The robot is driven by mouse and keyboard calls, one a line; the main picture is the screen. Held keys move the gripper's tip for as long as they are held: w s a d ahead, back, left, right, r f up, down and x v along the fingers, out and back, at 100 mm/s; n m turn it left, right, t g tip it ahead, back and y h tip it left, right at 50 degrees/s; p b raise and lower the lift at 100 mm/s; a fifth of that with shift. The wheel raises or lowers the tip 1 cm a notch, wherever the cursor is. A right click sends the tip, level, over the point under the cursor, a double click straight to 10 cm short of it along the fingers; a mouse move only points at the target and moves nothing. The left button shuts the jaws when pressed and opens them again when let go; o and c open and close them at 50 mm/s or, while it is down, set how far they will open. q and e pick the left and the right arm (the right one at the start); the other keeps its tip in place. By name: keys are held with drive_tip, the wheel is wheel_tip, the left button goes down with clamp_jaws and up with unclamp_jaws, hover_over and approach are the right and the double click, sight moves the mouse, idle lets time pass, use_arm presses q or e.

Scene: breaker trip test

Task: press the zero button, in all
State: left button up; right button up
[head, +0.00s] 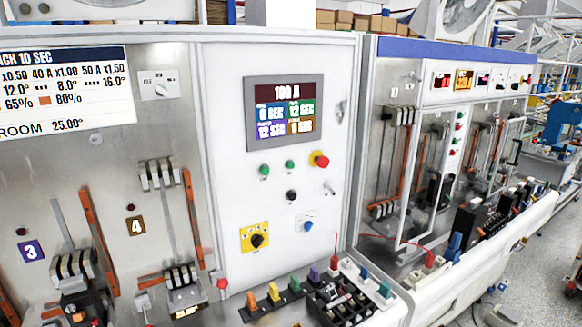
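The control panel (225,130) of the test bench carries several buttons below a display (284,108). Two green buttons (264,170) sit side by side, with a red mushroom button (320,160) to their right. A black button (291,195) is lower, left of a small metal toggle (328,188). A blue button (307,226) on a white plate is right of a black knob (257,240) on a yellow plate. The labels are too small to tell which is the zero button. The display reads 100 A above four coloured SEC fields. Neither gripper is in view.
Breakers and orange bars stand at left, near plates 3 (31,250) and 4 (135,226). A terminal block (340,298) with coloured plugs sits on the ledge below the panel. A second bench (440,85) stands at right. Floor shows at far right.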

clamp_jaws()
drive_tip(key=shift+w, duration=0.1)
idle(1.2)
